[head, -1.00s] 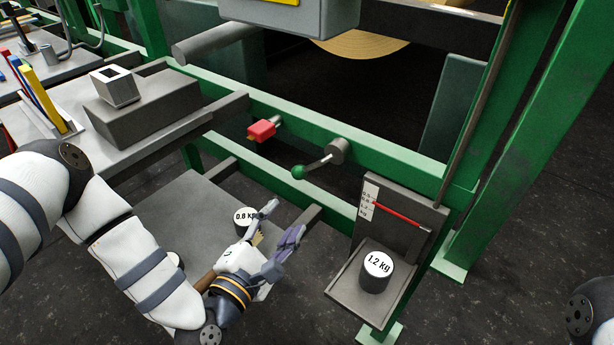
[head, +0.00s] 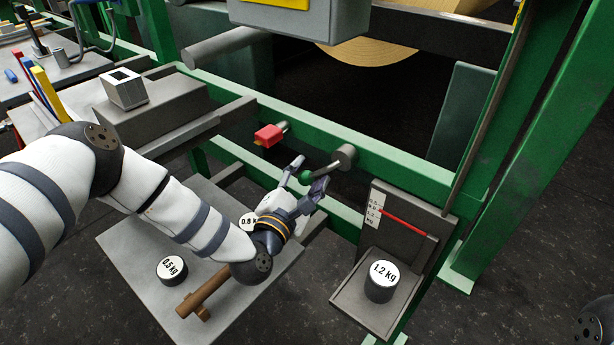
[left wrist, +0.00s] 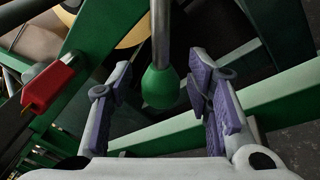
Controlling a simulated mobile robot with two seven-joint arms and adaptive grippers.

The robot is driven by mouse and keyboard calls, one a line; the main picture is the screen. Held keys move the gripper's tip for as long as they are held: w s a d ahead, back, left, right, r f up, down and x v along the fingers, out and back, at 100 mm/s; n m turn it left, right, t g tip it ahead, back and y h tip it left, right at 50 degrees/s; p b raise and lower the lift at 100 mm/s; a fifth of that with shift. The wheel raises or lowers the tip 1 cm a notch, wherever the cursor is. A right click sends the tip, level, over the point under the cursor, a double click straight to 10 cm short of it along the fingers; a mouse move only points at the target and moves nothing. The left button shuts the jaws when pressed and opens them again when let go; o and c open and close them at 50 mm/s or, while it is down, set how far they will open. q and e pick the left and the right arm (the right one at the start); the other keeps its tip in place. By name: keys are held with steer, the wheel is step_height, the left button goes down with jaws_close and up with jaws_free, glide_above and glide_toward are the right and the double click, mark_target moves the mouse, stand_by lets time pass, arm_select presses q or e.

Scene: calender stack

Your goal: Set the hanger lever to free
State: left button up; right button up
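The hanger lever is a grey rod with a green ball knob (head: 306,177) on a round grey hub (head: 346,155) on the green rail. My left gripper (head: 304,170) is open at the knob, with one finger on each side of it. In the left wrist view the green knob (left wrist: 160,87) hangs between the two purple-padded fingers (left wrist: 162,95), with a gap on both sides. Any free or locked marking by the lever cannot be read. My right gripper is not in view.
A red block-shaped handle (head: 268,135) sits on the rail left of the lever. A 1.2 kg weight (head: 381,282) stands on a grey holder (head: 352,303) at right. A shelf below carries a 0.5 kg weight (head: 172,271), a wooden-handled tool (head: 205,291) and a partly hidden weight.

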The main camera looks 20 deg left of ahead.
arm_select(q)
jaws_close()
steer(key=shift+f, duration=0.15)
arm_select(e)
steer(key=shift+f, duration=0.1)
arm_select(q)
steer(key=shift+s+d+f+n+b, duration=0.25)
steer(key=shift+d+f+n+b, duration=0.25)
steer(key=shift+n+b, duration=0.25)
steer(key=s+d+f+n+g+h+b, duration=0.1)
steer(key=s+d+n+g+b, duration=0.1)
steer(key=d+n, duration=0.3)
steer(key=shift+d+f+n+b, duration=0.3)
steer(key=shift+n+b, duration=0.45)
steer(key=shift+b, duration=0.15)
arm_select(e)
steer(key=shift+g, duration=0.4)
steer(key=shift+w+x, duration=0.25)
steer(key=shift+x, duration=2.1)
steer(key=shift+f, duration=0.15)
